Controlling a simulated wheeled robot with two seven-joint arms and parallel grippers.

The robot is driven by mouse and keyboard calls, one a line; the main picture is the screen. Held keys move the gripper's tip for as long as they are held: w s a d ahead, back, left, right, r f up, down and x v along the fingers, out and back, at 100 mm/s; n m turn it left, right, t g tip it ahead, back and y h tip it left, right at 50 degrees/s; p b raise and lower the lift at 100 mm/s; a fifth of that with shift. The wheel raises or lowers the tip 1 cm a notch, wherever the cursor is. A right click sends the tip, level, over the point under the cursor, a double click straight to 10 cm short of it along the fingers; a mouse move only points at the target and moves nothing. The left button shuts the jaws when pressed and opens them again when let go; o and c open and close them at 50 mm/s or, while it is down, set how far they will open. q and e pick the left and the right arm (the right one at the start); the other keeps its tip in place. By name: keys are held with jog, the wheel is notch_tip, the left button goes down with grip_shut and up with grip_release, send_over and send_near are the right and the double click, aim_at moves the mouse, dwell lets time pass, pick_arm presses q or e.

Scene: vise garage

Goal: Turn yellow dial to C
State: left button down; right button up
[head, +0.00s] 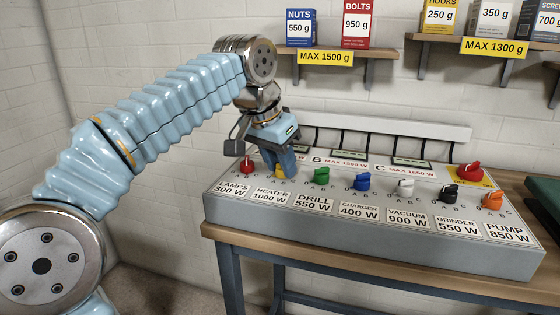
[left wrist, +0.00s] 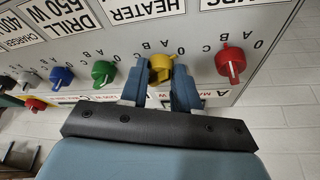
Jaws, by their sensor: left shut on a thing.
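The yellow dial (head: 280,174) is on the sloped panel above the HEATER 1000 W label, between the red and green dials. It also shows in the left wrist view (left wrist: 161,68), with the marks 0, A, B and C around it. My left gripper (head: 284,164) has its two blue fingers on either side of the dial and is shut on it. The fingers partly hide the dial in the head view. I cannot tell for sure which mark its pointer is at. My right gripper is not in view.
The red dial (head: 247,166) and green dial (head: 321,175) sit close on either side. Blue, white, black and orange dials (head: 492,200) follow to the right. A big red switch (head: 468,172) is at the panel's back right. Shelves (head: 345,53) hang above on the wall.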

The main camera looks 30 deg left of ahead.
pick_arm(q)
jog(key=shift+d+n, duration=0.1)
jog(key=shift+n, duration=0.3)
jog(key=n+y, duration=0.1)
jog(key=n, duration=0.1)
jog(key=n+y, duration=0.1)
jog(key=n, duration=0.1)
jog(key=shift+d+n, duration=0.2)
jog(key=shift+n, duration=0.1)
jog(key=n+y, duration=0.1)
jog(key=n, duration=0.2)
jog(key=n+g+y, duration=0.1)
jog(key=n, duration=0.2)
jog(key=shift+w+d+g, duration=0.2)
jog(key=shift+g, duration=0.1)
jog(key=n+g, duration=0.1)
jog(key=n, duration=0.2)
jog(key=n+g+y, duration=0.1)
jog(key=n, duration=0.2)
jog(key=shift+w+d+n, duration=0.1)
jog(key=shift+w+n, duration=0.1)
jog(key=shift+n, duration=0.2)
jog(key=n, duration=0.2)
jog(key=n+g, duration=0.1)
jog(key=n, duration=0.1)
jog(key=shift+w+g, duration=0.15)
jog(key=shift+g, duration=0.15)
jog(key=shift+n+g, duration=0.3)
jog(key=shift+n, duration=0.7)
